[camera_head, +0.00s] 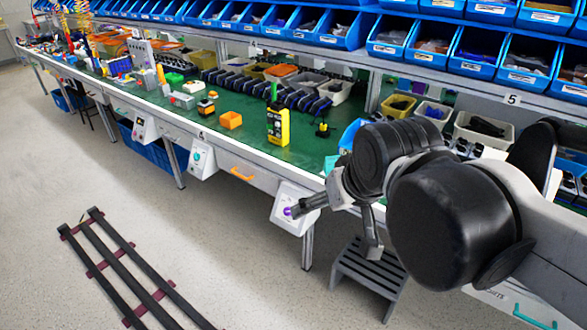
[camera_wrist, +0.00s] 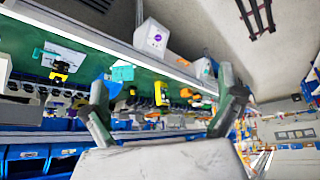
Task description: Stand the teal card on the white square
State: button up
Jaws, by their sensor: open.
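The teal card (camera_wrist: 122,73) lies on the green bench top near its front edge in the wrist view. In the head view a small teal part (camera_head: 330,164) shows beside my arm, which hides the rest. The white square (camera_wrist: 70,54) is on the bench left of the card in the wrist view, apart from it. A black and yellow item (camera_wrist: 60,72) overlaps the square in that view; I cannot tell whether it stands on it. My gripper (camera_wrist: 165,80) is open and empty, its fingers wide apart. In the head view my gripper (camera_head: 331,232) is in front of the bench edge.
A white switch box with a purple knob (camera_head: 287,211) hangs on the bench front near one finger; it shows in the wrist view (camera_wrist: 155,38). A tall yellow item (camera_head: 278,125) and an orange box (camera_head: 231,120) stand on the bench. A grey step stool (camera_head: 368,275) is below.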

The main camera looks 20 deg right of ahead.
jog(key=shift+s+a+f+t, duration=0.15)
jog(key=shift+s+f, duration=0.4)
jog(key=shift+s, duration=0.1)
jog(key=shift+s+a+f+t, duration=0.15)
jog(key=shift+s+f, duration=0.35)
jog(key=shift+s, duration=0.1)
dwell(0.4)
